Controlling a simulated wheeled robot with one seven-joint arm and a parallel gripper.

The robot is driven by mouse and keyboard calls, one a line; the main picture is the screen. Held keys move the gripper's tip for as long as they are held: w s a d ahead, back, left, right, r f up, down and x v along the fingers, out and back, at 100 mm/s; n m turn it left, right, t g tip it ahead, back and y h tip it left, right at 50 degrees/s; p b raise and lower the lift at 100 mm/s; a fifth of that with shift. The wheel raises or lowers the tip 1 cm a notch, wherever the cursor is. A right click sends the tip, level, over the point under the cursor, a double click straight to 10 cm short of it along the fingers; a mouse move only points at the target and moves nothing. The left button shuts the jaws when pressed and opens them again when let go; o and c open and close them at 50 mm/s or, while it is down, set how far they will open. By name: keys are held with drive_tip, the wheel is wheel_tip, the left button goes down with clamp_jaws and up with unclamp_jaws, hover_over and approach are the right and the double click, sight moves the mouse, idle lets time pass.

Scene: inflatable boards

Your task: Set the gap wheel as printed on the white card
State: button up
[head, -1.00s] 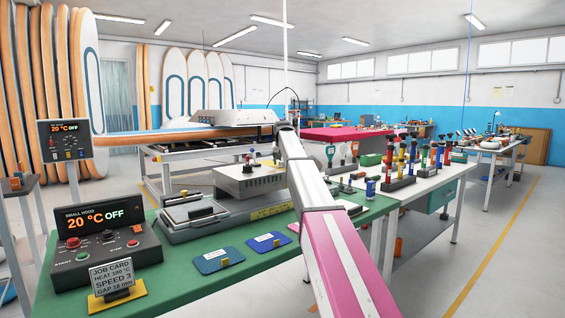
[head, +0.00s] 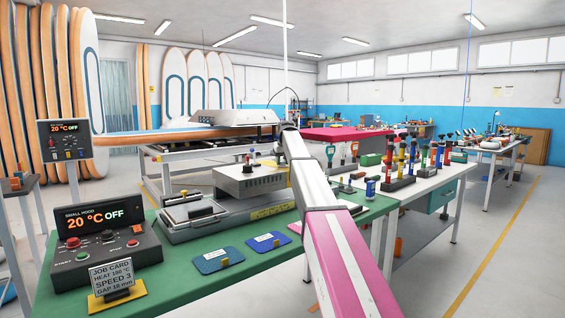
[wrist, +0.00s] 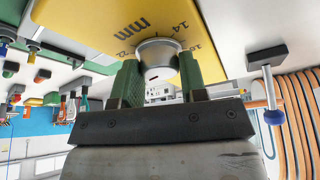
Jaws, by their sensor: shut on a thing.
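The white job card (head: 115,280) stands on the front left of the green table (head: 190,285) in the head view. It reads HEAT 180 °C, SPEED 3 and a GAP line that looks like 18 mm. In the wrist view the gap wheel (wrist: 157,50) is a round silver knob against a yellow plate (wrist: 95,20) with a printed mm scale. My gripper (wrist: 159,64) is shut on the wheel, a green finger on each side. The wheel's pointer cannot be made out. My gripper is hidden in the head view.
A control box (head: 105,245) showing 20 °C OFF stands behind the card. Blue pads (head: 217,259) lie along the front of the green table. A white table (head: 440,178) at right holds several coloured tools. Open floor (head: 500,270) lies at far right.

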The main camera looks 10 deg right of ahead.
drive_tip(key=n+y, duration=0.1)
drive_tip(key=n, duration=0.2)
drive_tip(key=n+g+y, duration=0.1)
drive_tip(key=n, duration=0.3)
drive_tip(key=shift+w+d, duration=0.1)
drive_tip(key=shift+d, duration=0.1)
drive_tip(key=n+g, duration=0.1)
drive_tip(key=n, duration=0.1)
drive_tip(key=n+y, duration=0.1)
drive_tip(key=n, duration=0.1)
drive_tip(key=shift+w+n+g+y, duration=0.1)
drive_tip(key=shift+n+g+y, duration=0.2)
drive_tip(key=shift+n+g, duration=0.7)
drive_tip(key=shift+n, duration=0.9)
drive_tip(key=o, duration=0.9)
drive_tip(key=shift+d+r, duration=0.1)
